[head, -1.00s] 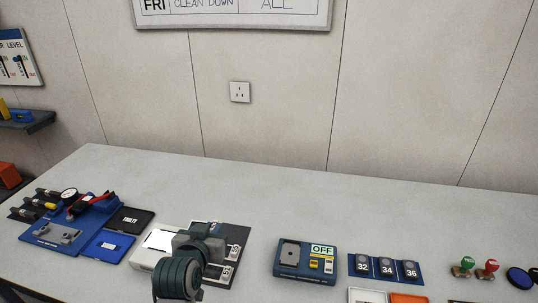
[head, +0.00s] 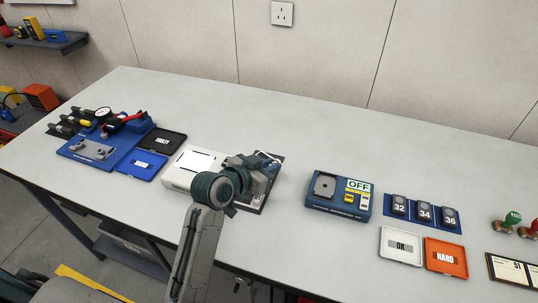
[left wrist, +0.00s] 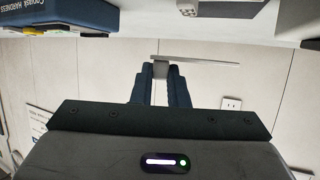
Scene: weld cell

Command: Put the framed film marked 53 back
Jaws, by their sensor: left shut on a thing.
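My left gripper (head: 262,174) is over the dark board (head: 253,209) beside the white light box (head: 183,180); my own wrist covers much of that board. In the left wrist view the left gripper (left wrist: 161,72) is shut on a thin flat plate (left wrist: 215,62), seen edge-on, by a small block on it. I take this plate to be the framed film, but its number cannot be read. It is held clear of the table in that view. My right gripper is not in view.
Right of the board stand a blue hardness tester (head: 318,203) showing OFF and a blue strip with blocks 32, 34 and 36 (head: 424,226). A white OK tray (head: 382,246) and an orange HARD tray (head: 430,259) lie in front. The table's back is clear.

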